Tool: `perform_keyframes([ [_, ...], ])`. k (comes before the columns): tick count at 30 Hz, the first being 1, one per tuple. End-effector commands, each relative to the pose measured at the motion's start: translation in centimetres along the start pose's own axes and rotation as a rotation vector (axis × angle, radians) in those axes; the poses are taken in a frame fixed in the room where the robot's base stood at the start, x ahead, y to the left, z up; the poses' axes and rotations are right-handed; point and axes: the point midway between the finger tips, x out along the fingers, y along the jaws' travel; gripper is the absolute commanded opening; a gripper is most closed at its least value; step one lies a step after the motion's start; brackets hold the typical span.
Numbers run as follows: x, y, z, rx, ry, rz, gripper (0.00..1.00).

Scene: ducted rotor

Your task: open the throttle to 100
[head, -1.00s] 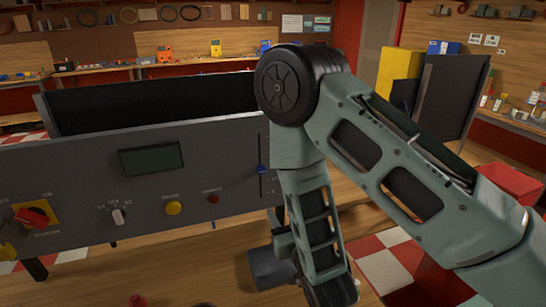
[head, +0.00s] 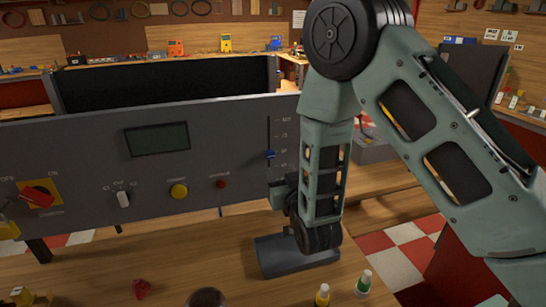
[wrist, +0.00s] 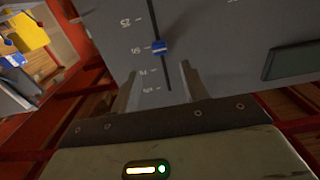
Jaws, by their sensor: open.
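The throttle is a blue slider knob (head: 269,154) in a dark vertical slot at the right end of the grey panel (head: 90,180). The wrist view shows this knob (wrist: 158,47) beside the 50 mark, with the scale upside down: 25 above it, 75 and 100 below. My gripper (wrist: 158,68) is open and empty. Its fingers stand on either side of the slot, with the knob just past the tips in the picture. I cannot tell whether they touch the panel. In the head view my arm hides most of the gripper.
The panel also carries a display (head: 157,139), a red switch on a yellow plate (head: 38,198), a white selector (head: 123,199), a yellow button (head: 178,191) and a small red button (head: 221,184). Small bottles (head: 322,294) and a red piece (head: 141,288) are on the wooden surface in front.

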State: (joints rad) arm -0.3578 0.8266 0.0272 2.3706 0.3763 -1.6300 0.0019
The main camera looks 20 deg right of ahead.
Motion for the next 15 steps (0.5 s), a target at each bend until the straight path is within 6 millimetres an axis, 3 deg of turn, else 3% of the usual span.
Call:
perform_keyframes([
  [6,4.5,0.1,-0.4,-0.001,0.0,0.002,0.45],
  [15,7.8,0.0,-0.1,0.0,0.0,0.0,0.45],
])
